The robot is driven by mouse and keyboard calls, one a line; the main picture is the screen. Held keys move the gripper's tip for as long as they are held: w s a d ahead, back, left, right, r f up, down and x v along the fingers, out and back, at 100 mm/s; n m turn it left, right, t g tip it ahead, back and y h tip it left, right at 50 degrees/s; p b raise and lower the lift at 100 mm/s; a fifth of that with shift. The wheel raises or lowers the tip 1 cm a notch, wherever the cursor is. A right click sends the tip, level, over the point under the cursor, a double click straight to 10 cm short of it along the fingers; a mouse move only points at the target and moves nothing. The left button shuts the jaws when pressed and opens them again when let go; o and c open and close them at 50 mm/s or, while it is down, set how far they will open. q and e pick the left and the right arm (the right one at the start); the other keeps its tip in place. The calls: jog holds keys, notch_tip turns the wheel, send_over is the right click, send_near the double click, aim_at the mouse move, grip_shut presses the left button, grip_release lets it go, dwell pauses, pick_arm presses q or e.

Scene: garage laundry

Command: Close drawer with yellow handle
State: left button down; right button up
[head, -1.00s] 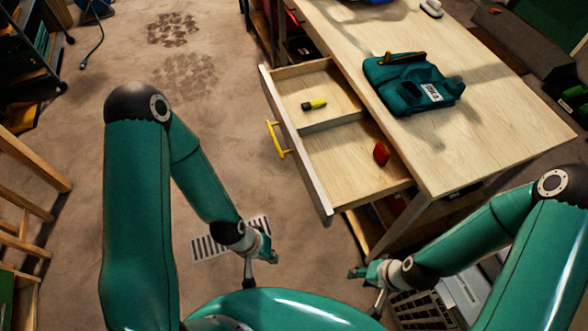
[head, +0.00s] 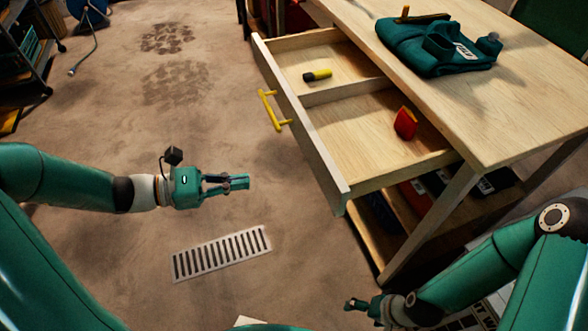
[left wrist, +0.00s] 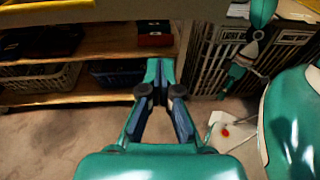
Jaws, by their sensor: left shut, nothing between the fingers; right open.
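The drawer (head: 311,140) with the yellow handle (head: 270,112) stands pulled out of the wooden workbench, its front facing left in the head view. A divider splits it; a yellow and black item (head: 318,75) lies in the far compartment and a red item (head: 405,123) in the near one. My left gripper (head: 246,182) is shut and empty, to the left of the drawer front and apart from it. In the left wrist view its fingers (left wrist: 159,72) are together, with a yellow bar at the top left. My right gripper (head: 350,304) is open at the lower right, below the bench.
A bench leg (head: 430,222) and lower shelf stand under the drawer. A floor grate (head: 222,253) lies on the carpet. Baskets (left wrist: 38,78) stand on the lower shelf.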

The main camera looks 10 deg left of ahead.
pick_arm(q)
notch_tip(320, 180, up, 3)
jog(key=w+a+n+t, duration=0.1)
jog(key=a+t, duration=0.1)
jog(key=b, duration=0.3)
send_near(304, 142)
jog(key=shift+h, duration=0.3)
jog(key=x, duration=0.7)
jog(key=shift+d+f, duration=0.15)
pick_arm(e)
notch_tip(304, 142, down, 4)
jog(key=shift+r, duration=0.1)
pick_arm(q)
jog(key=shift+d, duration=0.1)
jog(key=shift+w, duration=0.15)
